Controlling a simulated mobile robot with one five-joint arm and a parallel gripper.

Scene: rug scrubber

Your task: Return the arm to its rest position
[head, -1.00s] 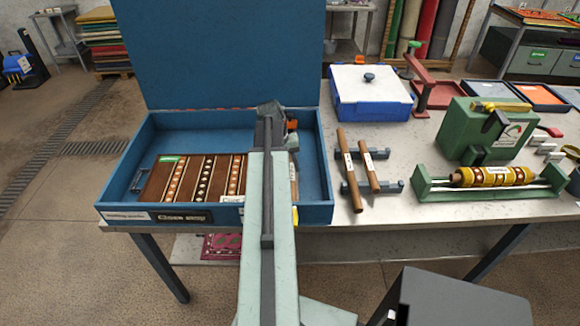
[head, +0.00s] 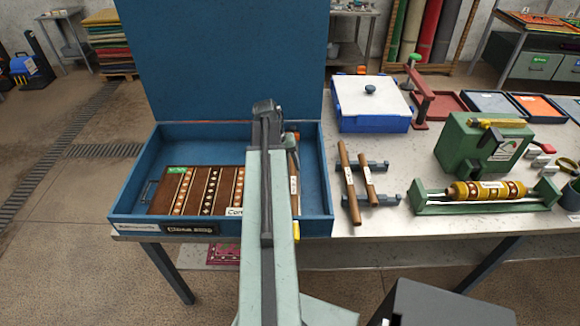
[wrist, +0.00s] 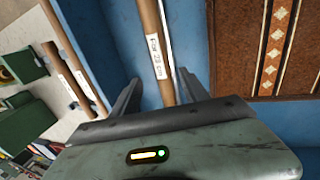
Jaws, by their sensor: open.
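My arm reaches forward over an open blue case, with its end (head: 266,108) above the case's right part; the fingers are hidden in the head view. In the wrist view my gripper (wrist: 160,79) is open, its two dark fingers spread apart. A brown wooden rod (wrist: 150,30) with a white label shows between the fingers; I cannot tell how far below them it is. The same rod (head: 294,190) shows at the case's right side in the head view, partly hidden by my arm. The case (head: 132,200) also holds a brown patterned rug panel (head: 190,190).
The case's raised blue lid (head: 220,60) stands behind my arm. To the right on the table are two rods on a rack (head: 347,180), a white-and-blue box (head: 370,100), a green machine (head: 470,145) and a yellow roller in a green stand (head: 485,190).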

